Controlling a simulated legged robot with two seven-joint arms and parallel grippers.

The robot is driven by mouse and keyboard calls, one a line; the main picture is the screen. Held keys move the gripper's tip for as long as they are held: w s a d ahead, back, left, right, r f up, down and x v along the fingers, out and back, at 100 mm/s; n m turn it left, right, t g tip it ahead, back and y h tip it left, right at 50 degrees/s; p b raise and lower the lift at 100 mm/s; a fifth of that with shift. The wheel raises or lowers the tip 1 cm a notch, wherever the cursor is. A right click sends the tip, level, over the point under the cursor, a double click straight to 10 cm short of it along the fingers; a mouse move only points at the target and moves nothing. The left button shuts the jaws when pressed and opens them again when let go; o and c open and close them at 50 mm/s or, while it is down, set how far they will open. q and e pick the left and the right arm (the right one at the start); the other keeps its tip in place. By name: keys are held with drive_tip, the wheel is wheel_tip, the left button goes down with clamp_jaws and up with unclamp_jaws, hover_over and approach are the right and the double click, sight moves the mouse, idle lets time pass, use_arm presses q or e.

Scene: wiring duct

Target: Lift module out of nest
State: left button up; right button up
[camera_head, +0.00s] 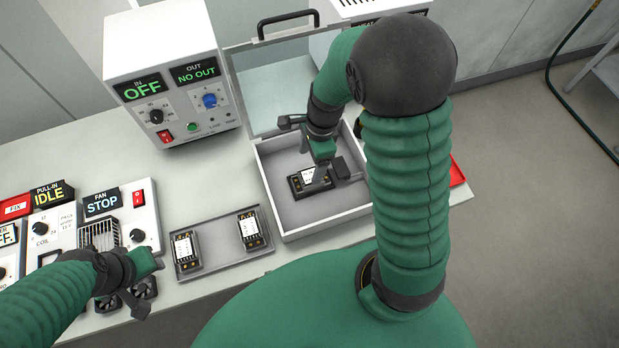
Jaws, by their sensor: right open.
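A black module (298,184) with a white label lies on the floor of an open light-grey box with a raised clear lid; this box may be the nest. My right gripper (330,176) reaches down into the box, open, with its fingertips over the module's right part and hiding some of it. I cannot tell whether they touch it. My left gripper (146,286) hangs over the bench front at lower left, away from the module, with nothing visible in it; its jaw gap is unclear.
A grey tray (216,240) with two similar modules (186,250) stands left of the box (286,234). A white unit (165,75) reading OFF and NO OUT stands behind. Control panels (143,212) fill the left. A red item (457,174) lies right of the box. Bare bench shows at back left.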

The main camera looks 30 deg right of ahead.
sight(312, 173)
drive_tip(key=f, duration=0.1)
drive_tip(key=s+f, duration=0.1)
drive_tip(key=f, duration=0.2)
drive_tip(key=shift+s+a+b, duration=0.2)
drive_tip(key=shift+a+b, duration=0.1)
drive_tip(key=shift+a, duration=0.05)
drive_tip(key=shift+f, duration=0.4)
drive_tip(key=shift+w+d+f, duration=0.15)
drive_tip(key=shift+w+d, duration=0.05)
drive_tip(key=shift+d, duration=0.1)
drive_tip(key=shift+s+a, duration=0.1)
drive_tip(key=shift+a, duration=0.15)
drive_tip(key=c, duration=1.5)
drive_tip(key=shift+d, duration=0.15)
clamp_jaws()
